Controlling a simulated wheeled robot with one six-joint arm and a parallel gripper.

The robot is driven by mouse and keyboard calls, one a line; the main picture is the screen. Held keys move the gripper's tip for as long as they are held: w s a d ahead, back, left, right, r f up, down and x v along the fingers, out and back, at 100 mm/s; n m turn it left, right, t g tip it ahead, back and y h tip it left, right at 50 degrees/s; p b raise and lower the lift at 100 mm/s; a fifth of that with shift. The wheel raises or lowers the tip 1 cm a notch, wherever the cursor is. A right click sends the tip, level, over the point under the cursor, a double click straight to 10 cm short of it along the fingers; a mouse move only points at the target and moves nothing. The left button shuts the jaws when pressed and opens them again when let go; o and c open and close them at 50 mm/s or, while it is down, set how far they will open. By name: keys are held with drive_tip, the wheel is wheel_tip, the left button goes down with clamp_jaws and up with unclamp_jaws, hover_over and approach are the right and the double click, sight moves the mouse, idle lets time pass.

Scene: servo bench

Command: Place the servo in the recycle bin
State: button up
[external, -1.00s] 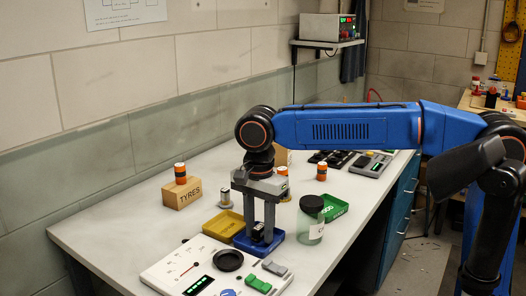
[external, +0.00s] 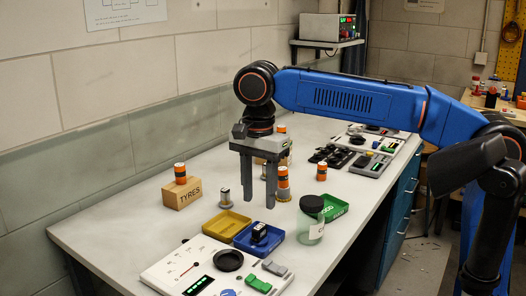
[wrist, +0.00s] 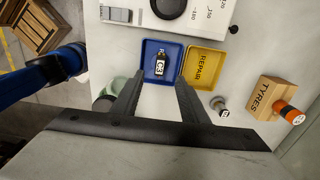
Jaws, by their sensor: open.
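The servo (external: 259,231) is a small black block with a white label. It stands in the blue bin (external: 277,246), inside its walls. In the wrist view the servo (wrist: 160,66) sits near the middle of the blue bin (wrist: 148,76), whose lettering is mostly hidden behind it; only an R shows. My gripper (external: 259,204) is open and empty, above the blue bin and apart from the servo. In the wrist view its fingers (wrist: 158,88) point toward the blue bin with a gap between them.
A yellow bin (external: 225,222) marked REPAIR is beside the blue one. A green bin (external: 334,209) and a lidded jar (external: 311,222) stand to the right. A panel with dials (external: 190,262) lies in front. A wooden TYRES block (external: 182,194) carries an orange cylinder (external: 180,174).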

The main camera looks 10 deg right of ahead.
drive_tip(key=shift+r, duration=1.25)
drive_tip(key=shift+d, duration=0.1)
drive_tip(key=w+d+f+n+t, duration=0.1)
drive_tip(key=w+d+f, duration=0.1)
drive_tip(key=d, duration=0.7)
drive_tip(key=w+d+f+n+y, duration=0.1)
drive_tip(key=w+d+f+n, duration=0.1)
drive_tip(key=d, duration=0.8)
drive_tip(key=w+d+f+n+t+y, duration=0.1)
drive_tip(key=w+d+f, duration=0.2)
drive_tip(key=d, duration=0.7)
drive_tip(key=shift+w+d+f+n+t, duration=0.15)
drive_tip(key=shift+w+n+t, duration=0.15)
drive_tip(key=shift+w, duration=0.25)
drive_tip(key=s+d+f+n, duration=0.1)
drive_tip(key=s+d+f, duration=0.2)
drive_tip(key=d+f, duration=0.3)
drive_tip(key=s+d+f+n+t+h, duration=0.1)
drive_tip(key=s+d+f+n, duration=0.1)
drive_tip(key=s+d+f, duration=0.2)
drive_tip(key=s+d+f+n+t+h, duration=0.1)
drive_tip(key=s+d+f, duration=0.3)
drive_tip(key=d+f, duration=0.5)
drive_tip(key=d, duration=0.3)
drive_tip(key=shift+s+f, duration=0.15)
drive_tip(key=shift+f, duration=0.2)
